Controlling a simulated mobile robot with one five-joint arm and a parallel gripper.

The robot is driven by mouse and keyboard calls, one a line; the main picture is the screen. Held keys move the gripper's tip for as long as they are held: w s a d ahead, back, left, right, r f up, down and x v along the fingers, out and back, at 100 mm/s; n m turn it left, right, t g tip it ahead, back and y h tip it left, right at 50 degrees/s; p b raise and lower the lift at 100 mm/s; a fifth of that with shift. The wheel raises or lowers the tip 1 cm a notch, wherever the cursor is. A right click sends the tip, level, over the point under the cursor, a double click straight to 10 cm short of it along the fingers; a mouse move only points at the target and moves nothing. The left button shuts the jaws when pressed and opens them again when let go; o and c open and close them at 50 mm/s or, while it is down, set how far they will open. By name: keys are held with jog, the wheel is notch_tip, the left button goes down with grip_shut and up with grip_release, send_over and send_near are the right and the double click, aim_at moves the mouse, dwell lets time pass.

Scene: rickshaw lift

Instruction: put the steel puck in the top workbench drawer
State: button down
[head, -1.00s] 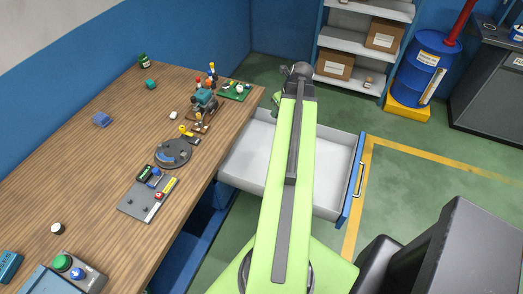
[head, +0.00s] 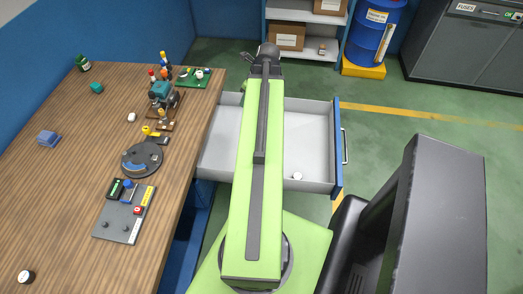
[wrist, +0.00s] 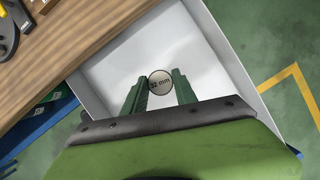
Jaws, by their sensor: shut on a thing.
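The steel puck, a grey disc marked "32 mm" (wrist: 160,83), is between the fingers of my gripper (wrist: 159,88) in the wrist view. My gripper is shut on it. Below lies the open, white-lined top workbench drawer (wrist: 205,50); the puck appears above its floor, at a height I cannot judge. In the head view the drawer (head: 312,135) is pulled out from the bench, with its blue front at the right. My arm crosses over it and hides its middle. The puck is hidden in the head view.
A small white round item (head: 297,176) lies in the drawer near its front corner. The wooden workbench (head: 60,200) at left carries a round grey fixture (head: 142,158), a grey plate and several small parts. A shelf (head: 310,45) and blue drum (head: 374,30) stand behind.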

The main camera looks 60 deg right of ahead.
jog(key=s+a+f+n+y+b, duration=0.1)
jog(key=s+f+n+b, duration=0.2)
jog(key=s+f+b, duration=0.55)
jog(key=w+f+b, duration=0.2)
jog(key=w+f, duration=0.1)
jog(key=w, duration=0.1)
jog(key=w+f+b, duration=0.2)
jog(key=w+f, duration=0.2)
jog(key=shift+w+f+b, duration=0.2)
jog(key=shift+w+b, duration=0.05)
jog(key=shift+b, duration=0.15)
jog(key=shift+w+a, duration=0.1)
jog(key=shift+w, duration=0.3)
notch_tip(320, 180, down, 4)
jog(key=b, duration=0.4)
jog(key=shift+f, duration=0.25)
jog(key=c, duration=1)
grip_release()
jog(key=shift+r, duration=0.1)
jog(key=shift+r, duration=0.1)
